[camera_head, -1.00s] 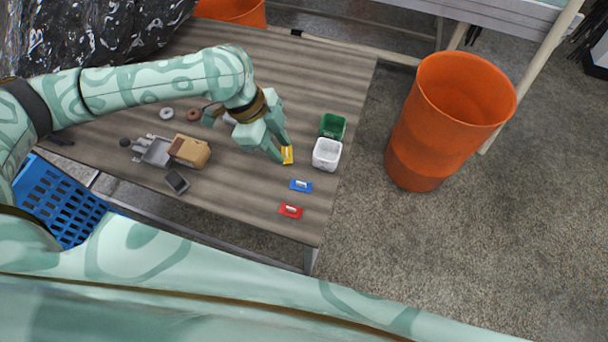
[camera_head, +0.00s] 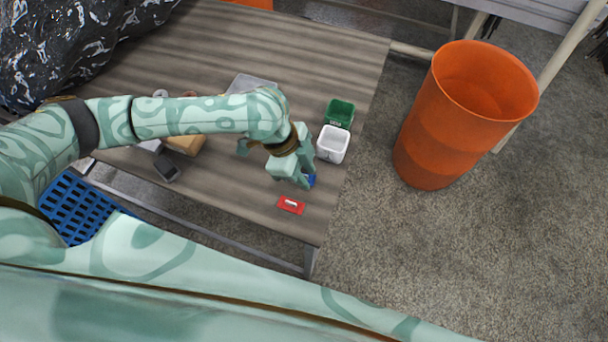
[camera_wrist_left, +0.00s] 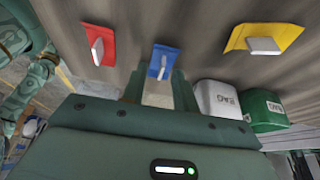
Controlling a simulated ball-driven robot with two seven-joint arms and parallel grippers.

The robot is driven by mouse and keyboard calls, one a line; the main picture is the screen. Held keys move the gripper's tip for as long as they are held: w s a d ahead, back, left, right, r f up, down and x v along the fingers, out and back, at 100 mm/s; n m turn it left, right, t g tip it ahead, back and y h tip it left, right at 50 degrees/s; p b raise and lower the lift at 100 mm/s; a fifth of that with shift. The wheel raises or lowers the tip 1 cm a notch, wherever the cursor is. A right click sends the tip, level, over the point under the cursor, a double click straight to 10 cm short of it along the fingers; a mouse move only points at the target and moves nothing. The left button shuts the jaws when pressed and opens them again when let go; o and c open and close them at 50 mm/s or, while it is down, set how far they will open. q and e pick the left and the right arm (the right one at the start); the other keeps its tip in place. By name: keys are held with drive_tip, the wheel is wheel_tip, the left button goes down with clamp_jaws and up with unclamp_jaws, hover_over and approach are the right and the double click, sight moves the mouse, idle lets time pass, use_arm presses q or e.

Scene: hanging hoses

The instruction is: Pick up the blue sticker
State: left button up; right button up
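The blue sticker (camera_head: 311,181) lies on the table, mostly hidden by my left gripper in the head view. In the left wrist view the blue sticker (camera_wrist_left: 163,62) shows whole, with a pale raised tab. My left gripper (camera_head: 305,184) is just above it. Its two fingers (camera_wrist_left: 160,80) are apart with the tab lined up between their tips, and nothing is gripped. How much height is left between tips and sticker I cannot tell. My right gripper is not in view.
A red sticker (camera_head: 290,205) lies nearer the front, and a yellow sticker (camera_wrist_left: 263,40) shows in the wrist view. A tall orange barrel (camera_head: 465,115) stands on the floor beyond.

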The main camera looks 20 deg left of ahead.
use_arm(q)
drive_tip(key=shift+r, duration=0.1)
clamp_jaws()
